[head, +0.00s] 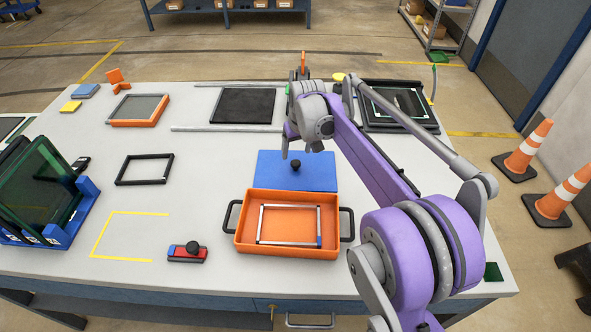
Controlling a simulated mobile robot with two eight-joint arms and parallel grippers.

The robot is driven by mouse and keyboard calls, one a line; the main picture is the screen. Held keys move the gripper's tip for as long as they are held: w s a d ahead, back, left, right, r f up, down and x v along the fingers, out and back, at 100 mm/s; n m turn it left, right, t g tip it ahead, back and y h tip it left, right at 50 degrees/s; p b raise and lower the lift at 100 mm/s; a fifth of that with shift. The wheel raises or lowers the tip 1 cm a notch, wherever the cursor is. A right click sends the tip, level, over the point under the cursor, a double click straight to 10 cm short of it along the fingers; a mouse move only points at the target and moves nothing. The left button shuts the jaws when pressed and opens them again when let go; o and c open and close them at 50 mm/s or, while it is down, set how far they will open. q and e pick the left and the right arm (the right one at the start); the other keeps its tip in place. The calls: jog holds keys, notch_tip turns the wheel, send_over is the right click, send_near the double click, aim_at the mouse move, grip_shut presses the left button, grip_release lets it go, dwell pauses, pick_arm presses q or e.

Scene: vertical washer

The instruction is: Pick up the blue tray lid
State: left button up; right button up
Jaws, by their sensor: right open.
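The blue tray lid (272,174) lies flat on the table, just behind the orange tray (243,238). A black knob (295,166) stands up in the middle of the lid. My right gripper (300,150) is open and empty over the back part of the lid, close to the knob. I cannot tell how high its fingertips are above the lid. My purple right arm covers the space at the lid's right edge. My left gripper is not in view.
The orange tray has black side handles and holds a silver frame (262,222). A red block with a black knob (188,254) sits to its left. A blue rack with dark green screens (42,195) stands far left. A black frame (144,168) lies mid-left, with bare table around it.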

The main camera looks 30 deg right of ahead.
aim_at(296, 163)
jog(key=x, duration=0.3)
jog(key=shift+s+a+f, duration=0.1)
jog(key=shift+s+f, duration=0.2)
jog(key=shift+f, duration=0.2)
jog(key=shift+w+f, duration=0.2)
jog(key=shift+f, duration=0.35)
grip_shut()
